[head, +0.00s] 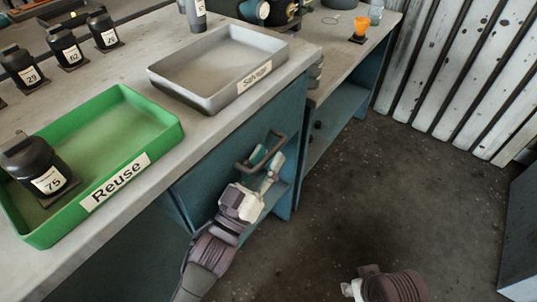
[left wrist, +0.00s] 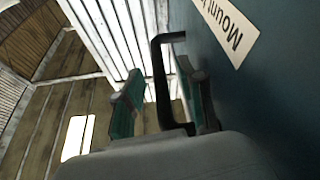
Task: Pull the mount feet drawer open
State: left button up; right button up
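The mount feet drawer front (head: 222,165) is a blue panel under the workbench top, and it looks flush with the bench. Its dark bar handle (head: 281,139) sticks out from it. In the left wrist view, the handle (left wrist: 158,75) and part of a white label reading "Mount" (left wrist: 229,27) show. My left gripper (head: 265,165) is at the handle with its green-padded fingers apart. In the left wrist view, the handle bar passes between the fingers, with a clear gap to the left finger; contact with the right one is unclear. Part of my right arm shows at the bottom of the head view, without fingertips.
A green Reuse tray (head: 161,113) with a black part labelled 75 (head: 42,172) and a grey Salvage tray (head: 160,78) stand on the workbench (head: 215,122). Several black labelled parts stand behind. Another bench (head: 333,84) stands beyond. The floor (head: 400,185) to the right is clear.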

pick_arm(q)
jog(key=shift+w+d+r, duration=0.2)
jog(key=shift+w+d, duration=0.05)
jog(key=shift+w, duration=0.2)
grip_shut()
